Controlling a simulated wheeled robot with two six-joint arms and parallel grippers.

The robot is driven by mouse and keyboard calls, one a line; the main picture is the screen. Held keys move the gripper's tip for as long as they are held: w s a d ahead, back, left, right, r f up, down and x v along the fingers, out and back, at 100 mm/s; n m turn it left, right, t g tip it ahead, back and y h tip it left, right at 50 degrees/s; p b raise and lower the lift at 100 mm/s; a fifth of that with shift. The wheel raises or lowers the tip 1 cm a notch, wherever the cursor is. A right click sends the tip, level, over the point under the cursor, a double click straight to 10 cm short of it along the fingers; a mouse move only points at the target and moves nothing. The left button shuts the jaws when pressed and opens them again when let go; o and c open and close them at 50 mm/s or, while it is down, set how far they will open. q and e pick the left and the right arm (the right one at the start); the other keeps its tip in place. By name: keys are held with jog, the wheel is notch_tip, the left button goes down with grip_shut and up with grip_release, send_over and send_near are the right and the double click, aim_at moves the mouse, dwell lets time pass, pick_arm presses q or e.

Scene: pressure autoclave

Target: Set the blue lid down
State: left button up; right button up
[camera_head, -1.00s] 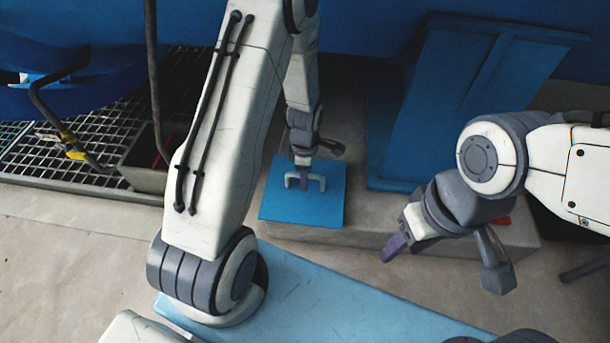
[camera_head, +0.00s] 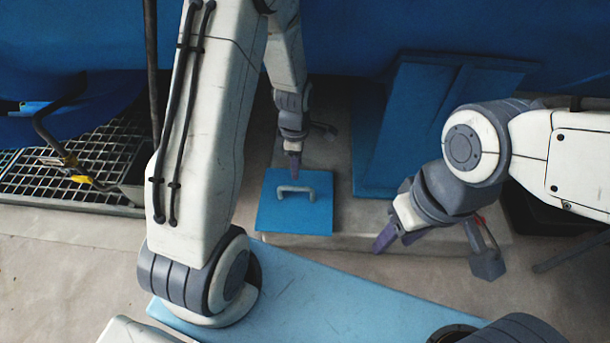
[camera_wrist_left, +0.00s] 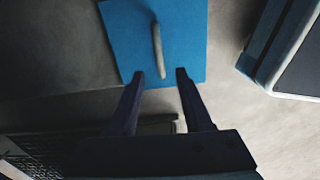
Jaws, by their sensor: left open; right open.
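The blue lid (camera_head: 270,212) is a flat square plate with a grey handle (camera_head: 296,188) on top. It lies flat on a grey block in the middle of the head view. My left gripper (camera_head: 293,165) is just behind the handle, apart from it. In the left wrist view the lid (camera_wrist_left: 185,50) and handle (camera_wrist_left: 158,50) show beyond my two open, empty fingers (camera_wrist_left: 160,76). My right gripper (camera_head: 384,240) is open and empty, to the right of the lid over the block's front edge.
A blue upright panel (camera_head: 430,110) stands behind my right arm. A metal grating (camera_head: 90,170) lies at the left. A light-blue surface (camera_head: 320,300) is in front, under my left arm. Some grey block surface (camera_head: 345,215) is bare right of the lid.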

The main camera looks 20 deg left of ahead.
pick_arm(q)
jog(key=s+d+r+m, duration=0.8)
jog(key=d+r+m, duration=0.4)
jog(key=r+m, duration=0.15)
jog(key=s+d+r+m, duration=0.1)
jog(key=s+r+m, duration=0.1)
jog(key=s+m, duration=0.4)
jog(key=s+d+r+m+h, duration=0.1)
jog(key=s+d+r+m, duration=0.1)
jog(key=s+m, duration=0.5)
jog(key=shift+r+m, duration=0.75)
jog(key=shift+s+d, duration=0.1)
pick_arm(e)
jog(key=shift+s, duration=0.1)
